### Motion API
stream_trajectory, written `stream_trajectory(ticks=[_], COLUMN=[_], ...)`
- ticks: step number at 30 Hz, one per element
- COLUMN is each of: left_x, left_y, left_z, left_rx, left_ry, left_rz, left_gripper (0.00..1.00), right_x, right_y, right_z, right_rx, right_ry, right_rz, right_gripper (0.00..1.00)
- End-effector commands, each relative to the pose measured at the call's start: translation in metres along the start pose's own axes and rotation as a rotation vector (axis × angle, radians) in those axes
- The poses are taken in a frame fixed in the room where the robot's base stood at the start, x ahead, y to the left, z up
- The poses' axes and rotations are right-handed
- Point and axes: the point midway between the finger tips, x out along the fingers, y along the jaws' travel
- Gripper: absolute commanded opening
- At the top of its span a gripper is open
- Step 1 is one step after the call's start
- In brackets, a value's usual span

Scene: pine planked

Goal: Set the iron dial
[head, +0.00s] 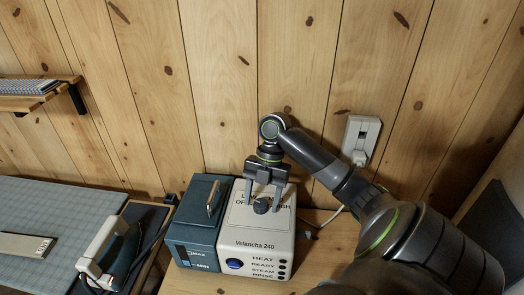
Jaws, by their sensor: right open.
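The iron station is a white box labelled "Velancha 240" (255,246) with a blue tank (188,235) joined on its left. A dark round dial (262,206) sits on the white box's top, with partly hidden lettering around it. My right gripper (263,200) comes down from above, open, with one finger on each side of the dial. I cannot tell whether the fingers touch it. The iron (113,248) with a white handle rests on a dark stand left of the tank. My left gripper is not in view.
A blue round button (235,264) and indicator labels are on the box's front. A wall outlet with a plug (361,138) is at the right, its cable running down behind the box. A gridded mat (60,205) lies at left, below a wooden shelf (40,92).

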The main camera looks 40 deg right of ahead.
Motion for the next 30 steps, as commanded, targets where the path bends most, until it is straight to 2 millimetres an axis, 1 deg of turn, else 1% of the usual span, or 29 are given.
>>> stream_trajectory(ticks=[5,11,30], left_x=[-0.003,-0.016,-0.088], left_y=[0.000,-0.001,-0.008], left_z=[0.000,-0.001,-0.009], left_rx=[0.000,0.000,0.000], left_ry=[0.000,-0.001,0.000], left_rz=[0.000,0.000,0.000], left_gripper=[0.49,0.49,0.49], right_x=[-0.003,-0.017,-0.085], right_y=[0.000,0.001,0.005], right_z=[-0.001,-0.006,-0.035], right_rx=[0.001,0.000,0.000], right_ry=[-0.001,-0.001,0.000], right_rz=[0.000,0.000,0.000], right_gripper=[0.57,0.57,0.57])
